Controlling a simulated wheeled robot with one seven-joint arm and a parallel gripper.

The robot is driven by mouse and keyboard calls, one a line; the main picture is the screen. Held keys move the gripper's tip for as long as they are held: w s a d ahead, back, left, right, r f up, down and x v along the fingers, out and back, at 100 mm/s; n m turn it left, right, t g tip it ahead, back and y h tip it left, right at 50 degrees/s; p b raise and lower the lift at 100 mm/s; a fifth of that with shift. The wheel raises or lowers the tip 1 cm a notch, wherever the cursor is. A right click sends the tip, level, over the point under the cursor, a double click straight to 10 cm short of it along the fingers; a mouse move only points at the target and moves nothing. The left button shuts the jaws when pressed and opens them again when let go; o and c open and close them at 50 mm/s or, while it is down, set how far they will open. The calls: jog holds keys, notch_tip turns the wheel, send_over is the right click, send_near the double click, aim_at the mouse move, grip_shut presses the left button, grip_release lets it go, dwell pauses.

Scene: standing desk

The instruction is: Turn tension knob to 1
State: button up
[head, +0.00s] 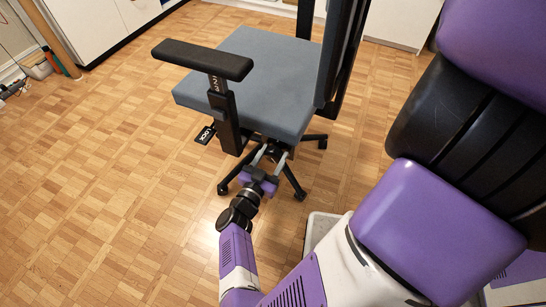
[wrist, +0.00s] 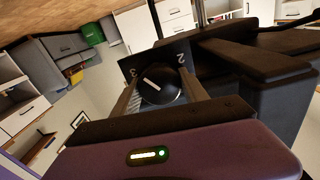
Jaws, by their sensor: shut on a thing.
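The black tension knob (wrist: 162,88) shows in the wrist view on a dark plate (wrist: 128,66). A short white pointer line on it slants to the upper left. The number 3 is printed to the plate's left and a 2 to the upper right; I see no 1. My gripper (wrist: 158,92) has one finger on each side of the knob and is shut on it. In the head view my gripper (head: 270,158) reaches under the grey chair seat (head: 250,85); the knob cannot be made out there.
The chair's black armrest (head: 202,58) stands above and left of my gripper. A black lever tag (head: 206,134) sticks out left under the seat. The chair's legs (head: 292,182) spread below. A pale bin (head: 318,228) stands beside my arm. The parquet floor at left is clear.

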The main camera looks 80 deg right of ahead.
jog(key=m+b, duration=0.2)
jog(key=m, duration=0.4)
jog(key=shift+f+m, duration=0.1)
jog(key=shift+m, duration=0.2)
dwell(0.5)
jog(key=o, duration=1.4)
jog(key=shift+c, duration=0.2)
